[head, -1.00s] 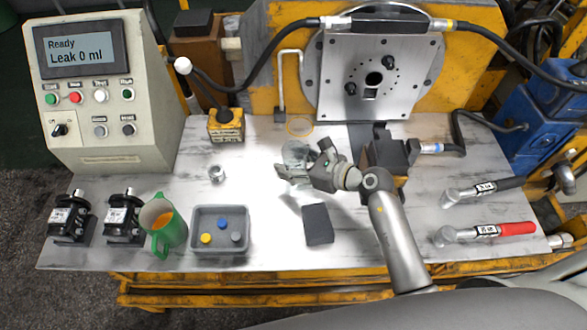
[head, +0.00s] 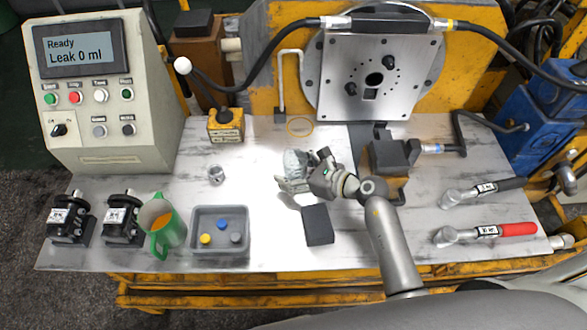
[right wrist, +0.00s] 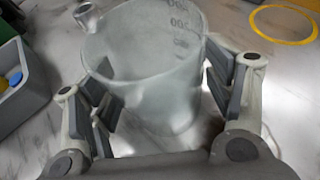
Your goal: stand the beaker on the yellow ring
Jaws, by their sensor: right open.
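The beaker (head: 293,161) is a clear, greyish glass vessel on the bright middle of the bench. It also fills the middle of the right wrist view (right wrist: 150,70), with dark graduation marks near its rim. My right gripper (head: 304,171) is open around it, one finger at each side; in the right wrist view I cannot tell whether the pads touch the glass. The yellow ring (head: 300,126) is a thin flat circle on the bench, behind the beaker and apart from it. It shows at the upper right of the right wrist view (right wrist: 254,22). My left gripper is not in view.
A dark grey block (head: 318,224) lies in front of my right gripper. A small metal cup (head: 216,174) and a grey tray (head: 219,251) are to the left. A black fixture (head: 393,155) stands to the right. The bench between beaker and ring is clear.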

